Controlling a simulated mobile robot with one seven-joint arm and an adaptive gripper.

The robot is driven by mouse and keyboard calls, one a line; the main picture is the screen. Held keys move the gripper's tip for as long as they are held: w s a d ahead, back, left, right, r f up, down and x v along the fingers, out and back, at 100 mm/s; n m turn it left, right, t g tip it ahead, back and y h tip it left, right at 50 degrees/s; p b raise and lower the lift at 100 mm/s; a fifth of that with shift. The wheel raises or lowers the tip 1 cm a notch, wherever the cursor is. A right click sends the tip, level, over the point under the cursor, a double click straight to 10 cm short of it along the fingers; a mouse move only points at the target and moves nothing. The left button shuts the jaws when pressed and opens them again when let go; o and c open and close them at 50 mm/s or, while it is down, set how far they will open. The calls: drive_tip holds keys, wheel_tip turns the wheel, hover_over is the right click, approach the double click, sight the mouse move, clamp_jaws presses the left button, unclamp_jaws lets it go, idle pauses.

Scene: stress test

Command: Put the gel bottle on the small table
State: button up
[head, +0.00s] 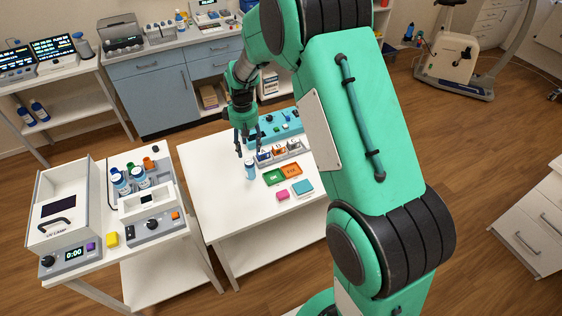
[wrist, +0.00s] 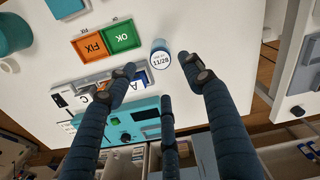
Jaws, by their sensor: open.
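My gripper (head: 247,152) is open and empty just above and around this bottle. In the wrist view my gripper's fingers (wrist: 160,68) are spread, with the bottle between and just beyond the tips. Other white bottles with blue labels (head: 122,185) stand in a tray on the left cart.
A lettered rack and teal panel (head: 275,127) stand behind. The table's front left is clear.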

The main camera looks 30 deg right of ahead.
drive_tip(key=s+r+m+t, duration=0.1)
drive_tip(key=s+r, duration=0.7)
drive_tip(key=r, duration=0.3)
drive_tip(key=s+r+m+t, duration=0.1)
drive_tip(key=s+r, duration=0.7)
drive_tip(key=r, duration=0.4)
drive_tip(key=s+r+m+t, duration=0.1)
drive_tip(key=s+r, duration=0.2)
drive_tip(key=s, duration=0.9)
drive_tip(key=s+a+r+m+t, duration=0.1)
drive_tip(key=s+r, duration=0.3)
drive_tip(key=s, duration=0.8)
drive_tip(key=shift+s+a+m+t, duration=0.25)
drive_tip(key=shift+s+m+t, duration=0.1)
drive_tip(key=shift+m+t, duration=0.35)
drive_tip(key=shift+o, duration=0.7)
